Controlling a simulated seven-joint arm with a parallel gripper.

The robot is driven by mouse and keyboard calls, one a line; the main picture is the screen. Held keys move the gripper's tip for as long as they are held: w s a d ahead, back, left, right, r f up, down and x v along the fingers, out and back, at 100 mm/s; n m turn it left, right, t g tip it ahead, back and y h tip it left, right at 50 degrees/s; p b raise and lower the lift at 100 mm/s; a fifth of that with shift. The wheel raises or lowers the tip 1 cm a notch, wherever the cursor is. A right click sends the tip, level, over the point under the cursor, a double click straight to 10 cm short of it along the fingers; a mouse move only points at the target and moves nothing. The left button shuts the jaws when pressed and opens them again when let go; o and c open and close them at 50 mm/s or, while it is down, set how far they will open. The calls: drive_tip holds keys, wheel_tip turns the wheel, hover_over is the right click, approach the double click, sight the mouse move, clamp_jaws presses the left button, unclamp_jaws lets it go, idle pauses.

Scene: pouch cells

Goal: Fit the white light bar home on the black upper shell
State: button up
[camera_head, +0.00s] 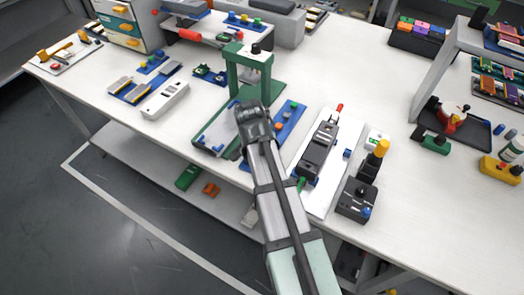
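My arm reaches up from the bottom to the middle of the bench. Its end, with my gripper (252,115), is over the green press area; the fingers are hidden behind the wrist, so I cannot see whether they are open or hold anything. A long black housing (316,152) lies on a white mat to the right of my arm; it looks like the black upper shell, but I cannot be sure. A long white piece (165,100) with small dark marks lies on the bench to the left; I cannot tell whether it is the white light bar.
A green press frame (248,72) stands just behind my gripper. A black box with a yellow-topped post (366,185) stands right of the white mat (338,180). Blue trays with small parts (130,90) lie left. The bench (420,205) is clear at right front.

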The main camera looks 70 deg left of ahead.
drive_tip(key=shift+c, duration=0.2)
drive_tip(key=c, duration=1.1)
wheel_tip(320, 180, up, 10)
drive_tip(key=f, duration=0.1)
drive_tip(key=shift+w+d+r, duration=0.6)
drive_tip(key=shift+w+d, duration=0.3)
drive_tip(key=shift+w, duration=1.85)
drive_tip(key=shift+w+d+r, duration=0.6)
drive_tip(key=shift+w+d, duration=0.3)
drive_tip(key=shift+w, duration=1.9)
drive_tip(key=shift+w+d+r, duration=0.6)
drive_tip(key=shift+w+d, duration=0.3)
drive_tip(key=shift+w, duration=1.85)
